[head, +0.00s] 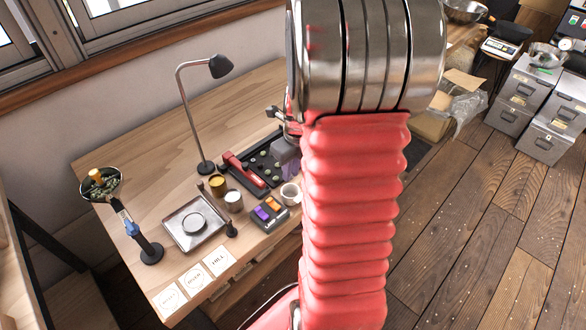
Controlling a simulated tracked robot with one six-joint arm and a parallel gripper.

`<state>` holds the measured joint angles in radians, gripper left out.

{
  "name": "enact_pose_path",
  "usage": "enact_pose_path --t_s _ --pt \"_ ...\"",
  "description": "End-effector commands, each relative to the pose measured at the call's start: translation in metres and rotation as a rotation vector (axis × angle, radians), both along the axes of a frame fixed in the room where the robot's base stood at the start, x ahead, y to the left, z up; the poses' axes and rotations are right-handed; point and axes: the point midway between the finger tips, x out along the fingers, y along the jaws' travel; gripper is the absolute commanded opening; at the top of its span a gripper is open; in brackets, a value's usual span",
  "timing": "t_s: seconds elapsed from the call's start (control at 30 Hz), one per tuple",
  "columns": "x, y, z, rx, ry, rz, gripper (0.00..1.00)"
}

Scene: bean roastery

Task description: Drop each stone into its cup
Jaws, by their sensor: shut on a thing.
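Several small roundish pieces, possibly the stones, lie in a black tray (245,178) on the wooden table; they are too small to tell apart. A yellow-topped cup (217,186) and a white cup (233,202) stand next to each other left of the tray. Another pale cup (290,194) stands nearer my arm. My red ribbed arm with its metal joint fills the middle of the head view and hides part of the table. My gripper's fingertips are hidden behind it. Small metal parts show at the arm's left edge; I cannot tell what they are.
A desk lamp (190,120) stands behind the cups. The table's back left is clear.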

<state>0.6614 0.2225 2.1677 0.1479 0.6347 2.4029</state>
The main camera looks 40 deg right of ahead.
Motion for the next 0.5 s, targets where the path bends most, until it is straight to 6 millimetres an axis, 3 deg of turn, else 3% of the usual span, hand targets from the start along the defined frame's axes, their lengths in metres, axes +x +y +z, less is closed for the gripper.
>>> enact_pose_path --t_s 0.27,0.5 --pt "0.000 0.000 -0.006 0.000 0.000 0.001 0.00" --pt "0.000 0.000 -0.024 0.002 0.002 0.001 0.00"
